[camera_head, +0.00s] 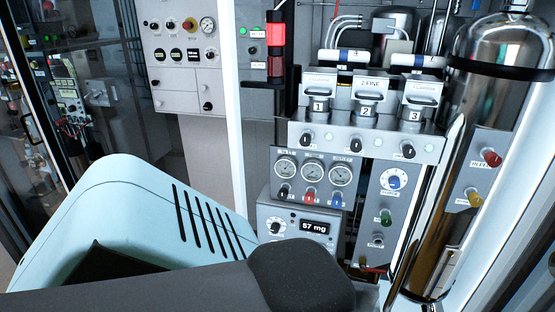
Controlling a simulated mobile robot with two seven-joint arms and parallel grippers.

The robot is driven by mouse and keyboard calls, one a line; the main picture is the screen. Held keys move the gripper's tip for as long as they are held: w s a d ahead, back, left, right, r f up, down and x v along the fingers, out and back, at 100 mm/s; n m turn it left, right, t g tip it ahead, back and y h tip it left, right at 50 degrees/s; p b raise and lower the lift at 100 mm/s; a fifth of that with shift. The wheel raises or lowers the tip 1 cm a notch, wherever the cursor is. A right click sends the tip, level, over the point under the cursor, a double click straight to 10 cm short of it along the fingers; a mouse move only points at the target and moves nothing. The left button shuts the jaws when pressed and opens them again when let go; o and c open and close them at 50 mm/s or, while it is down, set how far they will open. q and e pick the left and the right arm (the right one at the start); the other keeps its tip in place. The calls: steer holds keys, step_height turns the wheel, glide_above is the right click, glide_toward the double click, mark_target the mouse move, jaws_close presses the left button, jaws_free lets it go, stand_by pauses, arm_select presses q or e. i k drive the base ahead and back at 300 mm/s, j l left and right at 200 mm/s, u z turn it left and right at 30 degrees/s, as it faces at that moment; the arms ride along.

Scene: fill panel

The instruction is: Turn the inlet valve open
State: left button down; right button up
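I see several coloured valve knobs, but their labels are too small to tell which one is the inlet valve. A red knob (491,157) and a yellow knob (474,198) are on the grey panel at the right. A blue-centred dial (394,182) and a green knob (385,217) are on the panel left of the steel cylinder. Red and blue knobs (309,197) are below the three gauges. Whether any valve is open or closed cannot be told. Neither gripper shows; a dark arm part of mine crosses the bottom foreground.
Three numbered canisters (366,100) stand above the gauges (313,170). A display (315,227) reads "57 mg". A white frame post (237,110) stands left of them. My pale shell hides the lower left.

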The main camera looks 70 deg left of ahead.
mark_target(282, 195)
steer(key=u, duration=2.2)
steer(key=i+l, duration=0.15)
steer(key=i, duration=0.15)
steer(key=i+l, duration=0.15)
steer(key=i, duration=0.15)
steer(key=k+l+u, duration=0.1)
steer(key=l, duration=0.15)
